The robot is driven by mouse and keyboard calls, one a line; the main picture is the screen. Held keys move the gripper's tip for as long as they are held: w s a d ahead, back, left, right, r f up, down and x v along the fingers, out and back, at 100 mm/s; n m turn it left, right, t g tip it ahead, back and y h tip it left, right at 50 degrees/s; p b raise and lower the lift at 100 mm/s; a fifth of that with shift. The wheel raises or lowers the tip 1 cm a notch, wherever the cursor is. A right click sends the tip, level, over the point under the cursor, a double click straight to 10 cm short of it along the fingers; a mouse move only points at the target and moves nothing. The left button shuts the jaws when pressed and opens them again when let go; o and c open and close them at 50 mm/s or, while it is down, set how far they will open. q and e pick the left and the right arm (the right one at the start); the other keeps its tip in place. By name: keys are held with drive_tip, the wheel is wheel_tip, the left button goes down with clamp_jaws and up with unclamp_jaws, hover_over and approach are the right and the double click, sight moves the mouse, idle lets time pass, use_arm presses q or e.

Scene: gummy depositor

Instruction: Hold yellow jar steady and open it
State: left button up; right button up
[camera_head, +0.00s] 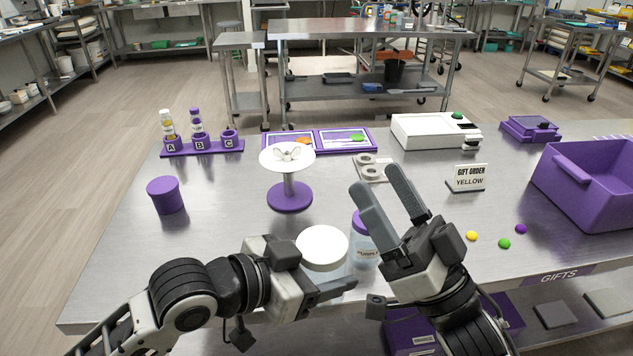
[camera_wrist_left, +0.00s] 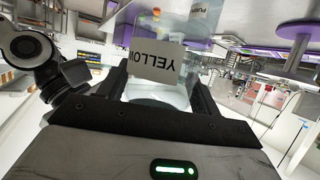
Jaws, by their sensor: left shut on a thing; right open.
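The yellow jar (camera_head: 322,262) is clear with a white lid (camera_head: 322,243) on it, upright near the table's front edge. In the left wrist view its label (camera_wrist_left: 157,62) reads "YELLO", upside down, with the rest cut off. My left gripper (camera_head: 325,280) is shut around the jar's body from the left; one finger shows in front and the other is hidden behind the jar. In the left wrist view the fingers (camera_wrist_left: 160,95) flank the jar. My right gripper (camera_head: 376,182) is open and empty, right of the lid and pointing up and away, not touching it.
A purple-lidded jar (camera_head: 362,245) stands close behind and right of the yellow jar. A purple pedestal stand (camera_head: 290,195), a purple canister (camera_head: 166,195) and a gift order sign (camera_head: 468,178) stand farther back. Several candies (camera_head: 504,243) and a purple bin (camera_head: 590,190) are at right. The left front table is clear.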

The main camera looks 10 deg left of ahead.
drive_tip(key=s+a+r+n+g+y, duration=0.3)
drive_tip(key=a+r+n+g, duration=0.1)
drive_tip(key=n+g, duration=0.6)
drive_tip(key=s+a+r+n+g+y, duration=0.4)
drive_tip(key=n+g, duration=0.4)
drive_tip(key=g, duration=0.4)
drive_tip(key=s+a+n+g+h, duration=0.4)
drive_tip(key=a+n+g+h, duration=0.1)
drive_tip(key=n+g+h, duration=0.2)
drive_tip(key=t+h, duration=1.2)
drive_tip(key=h, duration=0.8)
hover_over(317, 243)
drive_tip(key=f, duration=0.7)
drive_tip(key=shift+s+a+f, duration=0.1)
drive_tip(key=shift+a+f, duration=0.1)
drive_tip(key=shift+f, duration=0.05)
drive_tip(key=shift+d, duration=0.15)
drive_tip(key=shift+w+f, duration=0.2)
drive_tip(key=shift+f, duration=0.15)
wheel_tip(317, 243, down, 7)
